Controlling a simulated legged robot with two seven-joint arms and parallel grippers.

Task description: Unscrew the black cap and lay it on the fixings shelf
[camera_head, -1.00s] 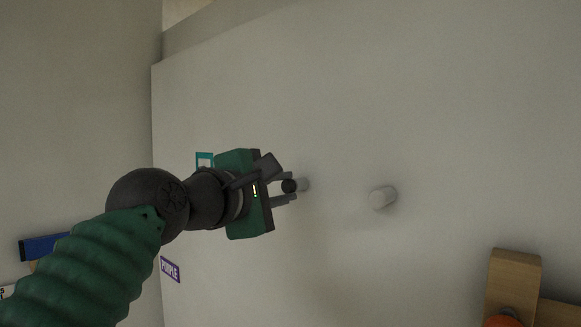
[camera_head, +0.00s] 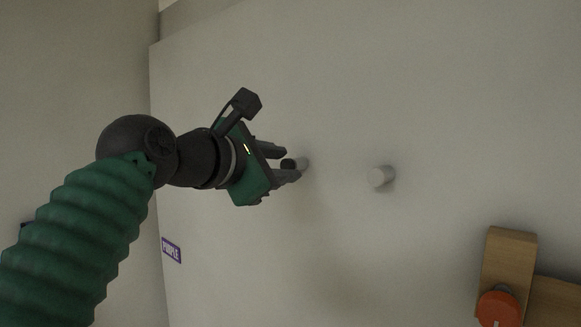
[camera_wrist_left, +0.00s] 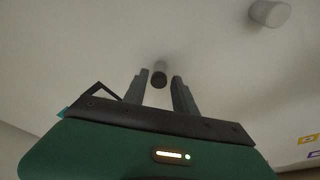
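The black cap (camera_head: 288,164) sits on the end of a pale peg (camera_head: 302,163) that stands out from the wall panel. My left gripper (camera_head: 289,163) has one finger on each side of the cap. In the left wrist view, the cap (camera_wrist_left: 158,80) shows between the fingers of the left gripper (camera_wrist_left: 160,84), with a gap on both sides, so the gripper is open. I cannot make out a fixings shelf. My right gripper is out of view.
A second pale peg (camera_head: 380,176), without a black cap, stands to the right on the panel (camera_head: 430,110). A wooden piece (camera_head: 508,260) with an orange-red round part (camera_head: 498,309) is at the lower right. A purple label (camera_head: 171,250) is at the lower left.

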